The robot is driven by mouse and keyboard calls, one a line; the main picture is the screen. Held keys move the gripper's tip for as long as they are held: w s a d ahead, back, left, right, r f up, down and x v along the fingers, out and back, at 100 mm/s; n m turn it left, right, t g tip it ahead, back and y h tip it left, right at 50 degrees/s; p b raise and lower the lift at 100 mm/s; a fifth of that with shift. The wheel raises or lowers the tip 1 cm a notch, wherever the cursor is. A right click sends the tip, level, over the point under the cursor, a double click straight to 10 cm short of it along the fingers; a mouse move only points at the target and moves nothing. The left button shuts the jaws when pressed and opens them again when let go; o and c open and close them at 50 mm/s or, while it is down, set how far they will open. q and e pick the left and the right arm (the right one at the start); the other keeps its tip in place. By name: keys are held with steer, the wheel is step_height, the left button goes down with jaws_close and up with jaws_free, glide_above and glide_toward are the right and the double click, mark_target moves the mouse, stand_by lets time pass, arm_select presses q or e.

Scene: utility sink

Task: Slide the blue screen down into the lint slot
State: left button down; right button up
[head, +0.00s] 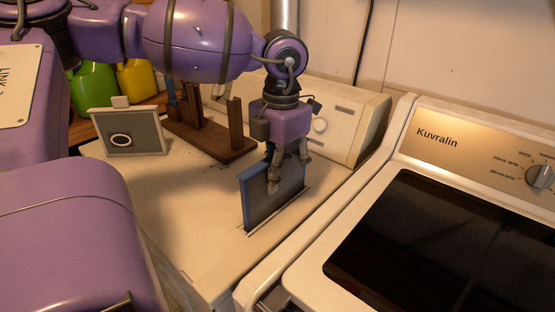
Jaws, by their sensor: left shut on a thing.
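The blue screen (259,207) is a thin dark panel with a blue edge, standing upright on the cream machine top. My left gripper (287,172) points down and is shut on the screen's upper part, its fingers covering some of it. The lint slot (281,212) shows as a narrow line with a pale rim along the screen's lower edge. The screen's bottom edge meets the slot and is lined up along it; how deep it sits inside, I cannot tell. My right gripper is not in view.
The Kuvralin machine (437,139) stands at right. The front of the cream top is clear.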

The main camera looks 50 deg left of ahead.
mark_target(277, 196)
arm_select(q)
steer(key=shift+f+b, duration=0.3)
steer(key=shift+f, duration=0.55)
steer(key=shift+f+b, duration=1.05)
steer(key=shift+f, duration=1.35)
steer(key=c, duration=1.2)
jaws_free()
steer(key=shift+o, duration=0.2)
steer(key=r, duration=1.2)
steer(key=shift+d, duration=0.25)
steer(key=shift+r, duration=0.1)
